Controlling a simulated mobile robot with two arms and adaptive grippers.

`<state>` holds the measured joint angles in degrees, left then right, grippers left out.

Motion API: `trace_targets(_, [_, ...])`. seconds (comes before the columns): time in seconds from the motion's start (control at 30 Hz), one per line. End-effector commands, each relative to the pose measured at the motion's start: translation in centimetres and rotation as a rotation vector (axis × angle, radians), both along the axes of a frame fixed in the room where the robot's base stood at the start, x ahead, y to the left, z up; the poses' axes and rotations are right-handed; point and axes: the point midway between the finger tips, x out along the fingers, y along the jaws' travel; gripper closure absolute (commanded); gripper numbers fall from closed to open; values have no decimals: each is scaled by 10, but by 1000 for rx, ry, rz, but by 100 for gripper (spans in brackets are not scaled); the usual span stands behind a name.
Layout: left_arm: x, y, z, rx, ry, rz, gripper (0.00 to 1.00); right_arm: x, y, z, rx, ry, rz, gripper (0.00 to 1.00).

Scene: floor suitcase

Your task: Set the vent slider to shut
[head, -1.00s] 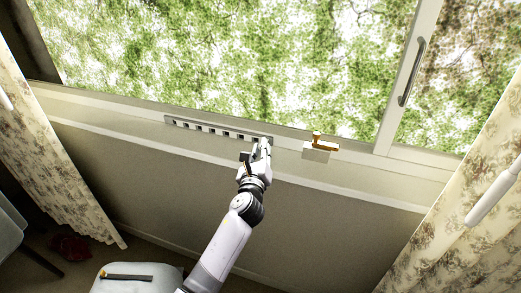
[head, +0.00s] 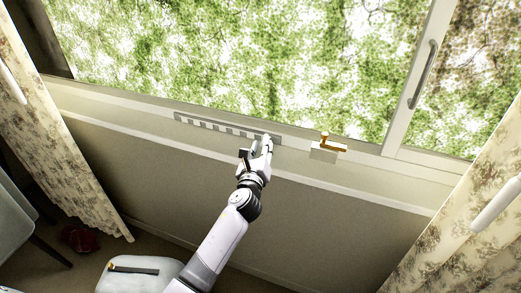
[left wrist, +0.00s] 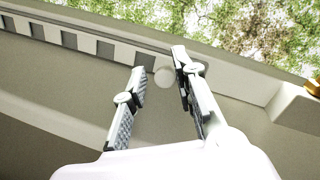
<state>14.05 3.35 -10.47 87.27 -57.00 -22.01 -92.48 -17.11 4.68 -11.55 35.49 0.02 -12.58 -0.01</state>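The vent (head: 215,127) is a long pale strip with a row of slots, set along the ledge under the window. Its slots now look grey rather than dark. In the left wrist view the strip (left wrist: 85,44) runs in from the upper left, and a round white knob (left wrist: 164,77) shows near its right end. My left gripper (head: 265,142) is at the vent's right end. Its fingers (left wrist: 158,72) are apart, with the knob between their tips, closer to the right finger. Contact is hard to tell. My right gripper is not in view.
A gold latch on a white block (head: 327,150) sits on the ledge right of my gripper. A window handle (head: 423,75) is at upper right. Floral curtains hang at both sides. A pale case (head: 140,275) with a dark strap lies at the bottom left.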

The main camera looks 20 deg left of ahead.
Motion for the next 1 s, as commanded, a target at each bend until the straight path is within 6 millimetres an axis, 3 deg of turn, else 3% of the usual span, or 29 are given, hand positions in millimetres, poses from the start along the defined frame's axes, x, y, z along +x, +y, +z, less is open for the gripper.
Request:
trace_targets(0.17, [-17,-2,-2,1,2,-1,75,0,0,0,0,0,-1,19])
trace_targets(0.6, [-102,-16,-2,1,2,-1,75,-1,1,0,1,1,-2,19])
trace_targets(0.8, [-117,-18,-1,0,1,0,75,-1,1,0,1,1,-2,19])
trace_targets(1.0, [-118,-18,0,1,1,1,75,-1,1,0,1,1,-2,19])
